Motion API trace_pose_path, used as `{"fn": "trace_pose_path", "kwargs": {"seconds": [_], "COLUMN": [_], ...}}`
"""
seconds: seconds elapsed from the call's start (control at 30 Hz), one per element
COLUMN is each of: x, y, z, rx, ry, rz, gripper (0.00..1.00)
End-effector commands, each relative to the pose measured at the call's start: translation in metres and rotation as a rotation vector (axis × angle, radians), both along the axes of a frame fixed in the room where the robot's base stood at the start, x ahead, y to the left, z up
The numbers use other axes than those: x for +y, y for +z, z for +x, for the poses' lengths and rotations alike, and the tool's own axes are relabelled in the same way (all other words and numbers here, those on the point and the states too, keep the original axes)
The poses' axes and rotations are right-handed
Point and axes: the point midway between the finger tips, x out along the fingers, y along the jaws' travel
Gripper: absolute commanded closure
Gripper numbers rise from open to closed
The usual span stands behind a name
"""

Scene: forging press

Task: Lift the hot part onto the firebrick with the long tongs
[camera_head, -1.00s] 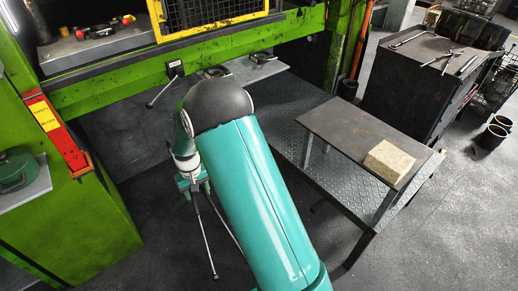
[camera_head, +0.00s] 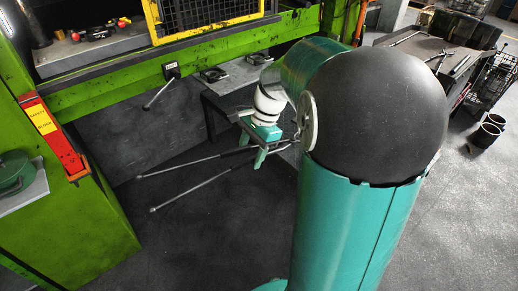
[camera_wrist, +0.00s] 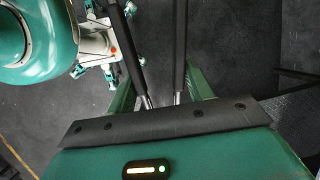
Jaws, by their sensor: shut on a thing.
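My gripper (camera_head: 253,145) is shut on the long tongs (camera_head: 190,187), whose two dark handles stretch out to the left, spread apart, above the floor. The wrist view also shows the tongs (camera_wrist: 180,60) as two dark bars running between my green fingers (camera_wrist: 160,97). The far end of the tongs is hidden behind my arm. The firebrick is hidden behind my arm in the head view. I cannot make out a glowing hot part in either view.
The green press (camera_head: 120,98) stands at the back with a yellow guard (camera_head: 155,25). A red and yellow safety block (camera_head: 48,130) is at left. The floor at front left is clear.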

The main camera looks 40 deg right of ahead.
Motion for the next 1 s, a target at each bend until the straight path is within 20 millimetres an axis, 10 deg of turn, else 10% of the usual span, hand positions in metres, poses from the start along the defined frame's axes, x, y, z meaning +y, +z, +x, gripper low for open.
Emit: {"fn": "trace_pose_path", "kwargs": {"seconds": [0.23,1.0], "x": [-0.005,-0.044], "y": [0.031,0.029], "z": [-0.030,-0.045], "rx": [-0.020,-0.020], "ry": [-0.216,-0.235], "rz": [0.036,0.041], "gripper": [1.00,1.00]}}
